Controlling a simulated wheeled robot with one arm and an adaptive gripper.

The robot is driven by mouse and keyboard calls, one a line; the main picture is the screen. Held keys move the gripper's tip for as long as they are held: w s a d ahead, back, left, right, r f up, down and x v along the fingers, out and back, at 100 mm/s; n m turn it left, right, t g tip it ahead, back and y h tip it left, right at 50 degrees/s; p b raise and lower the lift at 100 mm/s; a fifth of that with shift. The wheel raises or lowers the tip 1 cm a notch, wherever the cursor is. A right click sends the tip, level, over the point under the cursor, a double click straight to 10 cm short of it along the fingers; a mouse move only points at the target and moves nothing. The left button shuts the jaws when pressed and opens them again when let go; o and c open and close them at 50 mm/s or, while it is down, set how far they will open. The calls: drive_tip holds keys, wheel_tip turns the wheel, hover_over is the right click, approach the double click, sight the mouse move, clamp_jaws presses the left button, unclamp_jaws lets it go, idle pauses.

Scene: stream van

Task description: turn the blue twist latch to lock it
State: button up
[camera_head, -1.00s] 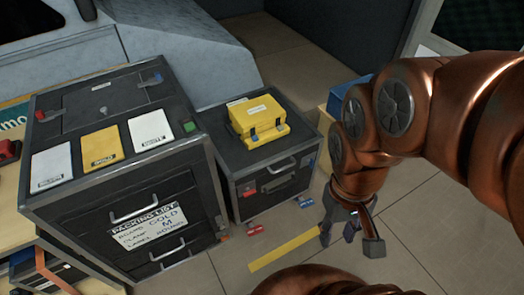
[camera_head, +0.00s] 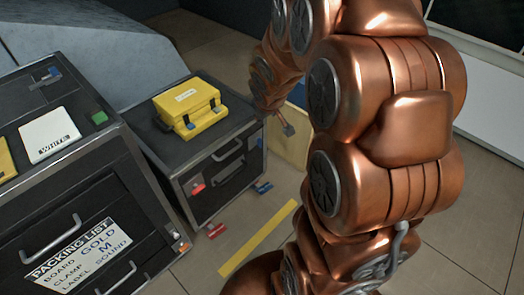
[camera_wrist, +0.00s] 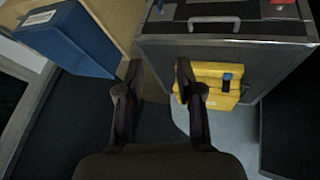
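A small black case (camera_head: 165,148) stands on the floor with a yellow box (camera_head: 188,103) on its lid. A blue latch (camera_head: 258,143) sits at the right of the case's front, and a red latch (camera_head: 196,186) at the left. In the wrist view the case (camera_wrist: 235,50) appears inverted, with the yellow box (camera_wrist: 215,80) below its edge and a blue piece (camera_wrist: 160,5) at its upper left. My gripper (camera_wrist: 158,72) is open and empty, left of the yellow box in that view. In the head view only part of the gripper (camera_head: 285,122) shows beside the case's right side.
A larger black case (camera_head: 90,185) with a packing list (camera_head: 80,252) stands at left; another blue latch (camera_head: 45,76) is on its top. A blue box (camera_wrist: 62,38) stands on a wooden surface.

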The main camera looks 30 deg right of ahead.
drive_tip(key=w+d+f+t+b, duration=0.3)
drive_tip(key=w+d+f+b, duration=0.25)
drive_tip(key=w+f, duration=0.35)
drive_tip(key=n+t+y+b, duration=0.2)
drive_tip(key=t+b, duration=0.1)
drive_tip(key=b, duration=0.4)
hover_over(261, 141)
drive_tip(key=s, duration=0.5)
wheel_tip(261, 141, down, 12)
wheel_tip(261, 141, down, 12)
drive_tip(key=s+d+t+y+b, duration=0.25)
drive_tip(key=t+y+b, duration=0.3)
drive_tip(key=b, duration=0.45)
drive_tip(key=shift+t+h, duration=0.35)
drive_tip(key=shift+t, duration=0.1)
drive_tip(key=shift+a+b+x, duration=0.15)
drive_tip(key=shift+b+x, duration=0.5)
drive_tip(key=shift+x, duration=1.25)
drive_tip(key=shift+a+b+x, duration=0.1)
drive_tip(key=shift+b+x, duration=0.5)
drive_tip(key=shift+x, duration=1.3)
drive_tip(key=shift+f, duration=0.1)
clamp_jaws()
drive_tip(key=shift+d, duration=0.1)
